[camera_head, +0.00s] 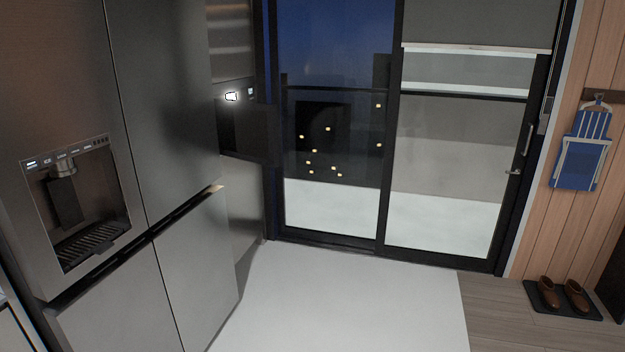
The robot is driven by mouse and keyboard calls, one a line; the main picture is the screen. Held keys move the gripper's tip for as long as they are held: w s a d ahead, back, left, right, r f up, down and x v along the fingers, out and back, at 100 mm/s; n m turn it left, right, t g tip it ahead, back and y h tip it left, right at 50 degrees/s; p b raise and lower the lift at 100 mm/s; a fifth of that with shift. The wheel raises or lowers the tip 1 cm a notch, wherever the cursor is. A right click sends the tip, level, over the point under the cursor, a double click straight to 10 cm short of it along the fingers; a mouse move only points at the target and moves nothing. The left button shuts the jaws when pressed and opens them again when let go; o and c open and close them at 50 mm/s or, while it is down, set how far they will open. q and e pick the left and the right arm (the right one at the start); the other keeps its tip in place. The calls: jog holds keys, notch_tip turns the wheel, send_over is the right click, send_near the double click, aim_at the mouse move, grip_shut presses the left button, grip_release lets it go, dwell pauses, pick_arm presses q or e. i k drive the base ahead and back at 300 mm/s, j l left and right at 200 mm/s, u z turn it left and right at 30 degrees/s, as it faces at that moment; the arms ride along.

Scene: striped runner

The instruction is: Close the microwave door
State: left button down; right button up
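The microwave (235,96) is built into the tall unit just past the fridge, at the upper left of the head view. Neither of my grippers is in view.
A large steel fridge (170,130) with a dispenser fills the left side. A pale rug (350,300) covers the clear floor ahead. Sliding glass doors (385,140) close off the back. Brown shoes (563,294) sit on a dark mat at the right.

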aim_at(247, 130)
jog(key=i, duration=1.4)
